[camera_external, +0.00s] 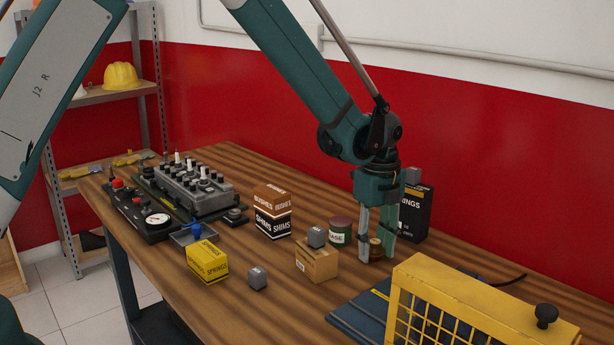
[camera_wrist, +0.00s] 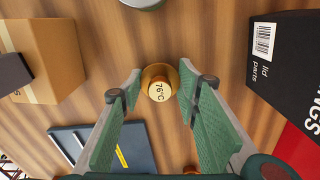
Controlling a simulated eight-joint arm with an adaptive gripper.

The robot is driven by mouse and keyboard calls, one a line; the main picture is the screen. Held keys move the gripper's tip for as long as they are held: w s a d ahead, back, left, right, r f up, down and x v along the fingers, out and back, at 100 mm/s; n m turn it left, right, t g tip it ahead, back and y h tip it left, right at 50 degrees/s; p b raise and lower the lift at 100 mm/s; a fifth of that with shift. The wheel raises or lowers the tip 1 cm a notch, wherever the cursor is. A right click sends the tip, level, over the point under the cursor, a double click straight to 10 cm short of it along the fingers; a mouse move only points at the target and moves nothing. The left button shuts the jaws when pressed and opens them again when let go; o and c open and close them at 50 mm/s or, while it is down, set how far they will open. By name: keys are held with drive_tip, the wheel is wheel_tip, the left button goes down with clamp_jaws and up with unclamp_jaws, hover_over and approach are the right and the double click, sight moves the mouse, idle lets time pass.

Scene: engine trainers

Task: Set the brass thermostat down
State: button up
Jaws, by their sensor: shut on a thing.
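The brass thermostat (camera_wrist: 158,71) is a small round brass piece with a pale face marked 76°C. In the wrist view it sits between the tips of my gripper (camera_wrist: 160,92), which is shut on it. In the external view my gripper (camera_external: 377,256) points straight down at the wooden table, and the thermostat (camera_external: 375,246) shows between its fingers. It is upright and low, at or just above the tabletop; I cannot tell if it touches.
A green-and-red tin (camera_external: 340,231) and a cardboard box (camera_external: 317,265) with a grey block (camera_external: 316,237) stand to the left. A black box (camera_external: 415,213) stands close behind. A yellow cage (camera_external: 465,300) and a dark blue mat (camera_external: 355,319) are in front.

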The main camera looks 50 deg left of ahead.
sight(375, 241)
drive_tip(key=shift+f, duration=0.15)
drive_tip(key=o, duration=0.9)
drive_tip(key=shift+r, duration=0.2)
wheel_tip(375, 241, up, 12)
idle(0.3)
idle(0.3)
